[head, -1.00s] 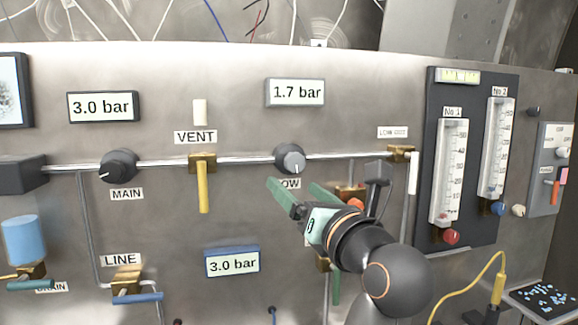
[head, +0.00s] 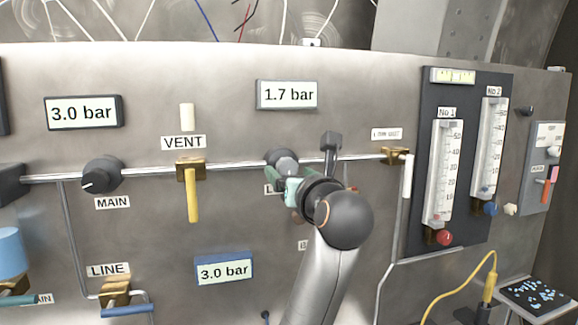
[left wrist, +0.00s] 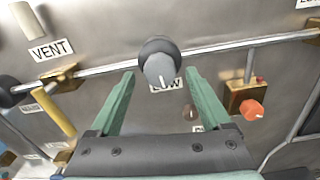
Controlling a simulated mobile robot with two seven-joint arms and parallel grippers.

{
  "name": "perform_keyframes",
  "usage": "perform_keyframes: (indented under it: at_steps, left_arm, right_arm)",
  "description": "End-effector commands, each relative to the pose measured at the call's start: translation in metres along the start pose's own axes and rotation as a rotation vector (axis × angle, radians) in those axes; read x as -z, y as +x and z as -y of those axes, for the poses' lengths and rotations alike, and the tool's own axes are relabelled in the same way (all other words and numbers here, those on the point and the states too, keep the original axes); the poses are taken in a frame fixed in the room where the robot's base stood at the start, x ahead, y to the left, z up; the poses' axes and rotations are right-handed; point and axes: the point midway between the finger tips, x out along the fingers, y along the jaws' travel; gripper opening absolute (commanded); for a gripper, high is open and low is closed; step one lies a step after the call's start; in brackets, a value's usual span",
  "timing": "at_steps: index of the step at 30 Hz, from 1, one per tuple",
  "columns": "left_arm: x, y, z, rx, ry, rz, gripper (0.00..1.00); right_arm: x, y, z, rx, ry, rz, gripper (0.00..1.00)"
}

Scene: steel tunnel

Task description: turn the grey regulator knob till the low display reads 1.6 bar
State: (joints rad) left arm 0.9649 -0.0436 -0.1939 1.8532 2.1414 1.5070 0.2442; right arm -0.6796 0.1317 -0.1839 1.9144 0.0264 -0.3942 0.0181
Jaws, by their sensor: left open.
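The grey regulator knob (head: 285,163) sits on the pipe above the LOW label, and its lower part is hidden by my gripper in the head view. In the left wrist view the knob (left wrist: 160,66) shows whole, with a white pointer mark toward the bottom. The low display (head: 287,94) above it reads 1.7 bar. My left gripper (head: 284,185) is open and empty. In the left wrist view its green fingers (left wrist: 160,76) point at the knob, one tip to each side and slightly below it; I cannot tell whether they touch it. My right gripper is not in view.
The MAIN knob (head: 101,176) and the yellow VENT lever (head: 193,194) are to the left. An orange knob (left wrist: 252,109) on a brass valve is right of the fingers. The flowmeter board (head: 467,160) stands at the right.

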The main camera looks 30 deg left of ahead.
Motion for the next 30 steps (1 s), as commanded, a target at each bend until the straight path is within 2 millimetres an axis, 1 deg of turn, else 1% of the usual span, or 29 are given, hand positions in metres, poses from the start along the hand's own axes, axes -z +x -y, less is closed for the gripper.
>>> perform_keyframes:
  at_steps: [1, 3, 6, 14, 17, 30]
  left_arm:
    - [-0.001, 0.006, -0.001, -0.002, 0.002, 0.000, 0.81]
    - [-0.001, 0.012, 0.000, -0.002, 0.001, 0.000, 0.81]
    - [0.000, 0.016, 0.000, 0.000, 0.000, 0.000, 0.81]
    - [0.000, 0.017, 0.000, 0.000, -0.001, 0.000, 0.81]
    - [0.000, 0.017, 0.000, 0.000, -0.001, 0.000, 0.71]
    - [0.000, 0.016, 0.000, 0.000, -0.001, 0.000, 0.22]
  right_arm:
    - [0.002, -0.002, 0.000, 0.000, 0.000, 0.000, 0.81]
    - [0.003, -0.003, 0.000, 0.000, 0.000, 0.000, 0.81]
    - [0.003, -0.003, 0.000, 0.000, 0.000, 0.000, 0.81]
    - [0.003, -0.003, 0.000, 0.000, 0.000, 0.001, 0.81]
    - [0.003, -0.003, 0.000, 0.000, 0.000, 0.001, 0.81]
    - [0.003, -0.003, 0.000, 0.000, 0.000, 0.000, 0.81]
